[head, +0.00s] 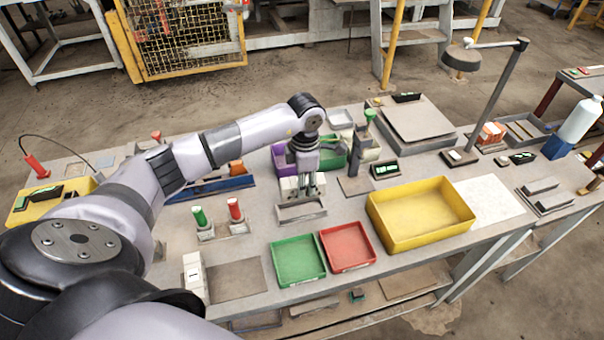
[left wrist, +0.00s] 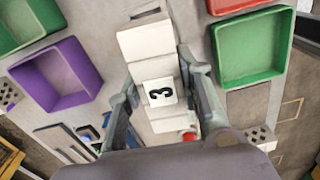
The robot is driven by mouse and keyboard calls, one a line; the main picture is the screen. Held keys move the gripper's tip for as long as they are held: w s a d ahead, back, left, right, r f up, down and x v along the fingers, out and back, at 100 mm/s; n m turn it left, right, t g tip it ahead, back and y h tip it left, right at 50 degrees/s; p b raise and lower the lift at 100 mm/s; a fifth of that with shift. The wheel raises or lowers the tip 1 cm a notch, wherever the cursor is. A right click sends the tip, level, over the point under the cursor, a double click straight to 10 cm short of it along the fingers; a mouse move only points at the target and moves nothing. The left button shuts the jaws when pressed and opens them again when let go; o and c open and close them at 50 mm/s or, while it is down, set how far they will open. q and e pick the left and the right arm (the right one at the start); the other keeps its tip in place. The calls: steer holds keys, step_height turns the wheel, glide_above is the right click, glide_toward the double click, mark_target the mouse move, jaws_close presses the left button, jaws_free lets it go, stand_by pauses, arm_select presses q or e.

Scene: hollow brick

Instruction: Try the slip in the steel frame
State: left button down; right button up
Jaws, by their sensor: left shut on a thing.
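My left gripper (head: 303,188) reaches down over the middle of the table. In the left wrist view its two fingers (left wrist: 160,95) are shut on a pale block marked 3 (left wrist: 162,111), which I take for the slip. The pale block (head: 289,186) also shows at the fingers in the head view. A grey rectangular frame (head: 302,217), likely the steel frame, lies just below and in front of the gripper. Whether the block touches it, I cannot tell. More pale block surface (left wrist: 145,42) extends beyond the fingers. My right gripper is not in view.
Green (head: 298,262) and red (head: 347,248) trays lie in front, with a large yellow bin (head: 420,214) to the right. A pale block marked 1 (head: 194,277) stands at front left. Green-handled (head: 200,217) and red-handled (head: 235,210) tools stand left of the frame.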

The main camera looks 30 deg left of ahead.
arm_select(q)
steer(key=shift+a+f+n, duration=0.1)
steer(key=shift+a+n, duration=0.25)
steer(key=shift+n, duration=0.05)
steer(key=shift+f, duration=0.35)
steer(key=shift+f+b, duration=0.75)
steer(key=shift+f, duration=0.15)
steer(key=shift+f+b, duration=0.4)
steer(key=shift+f, duration=0.7)
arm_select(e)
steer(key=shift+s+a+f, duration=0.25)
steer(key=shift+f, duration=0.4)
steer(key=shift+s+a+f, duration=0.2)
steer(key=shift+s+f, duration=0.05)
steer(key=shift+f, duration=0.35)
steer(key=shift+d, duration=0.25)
arm_select(q)
steer(key=shift+f+b, duration=0.15)
steer(key=shift+b, duration=0.2)
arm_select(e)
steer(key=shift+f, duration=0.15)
arm_select(q)
steer(key=shift+f+b, duration=0.25)
steer(key=shift+b, duration=0.05)
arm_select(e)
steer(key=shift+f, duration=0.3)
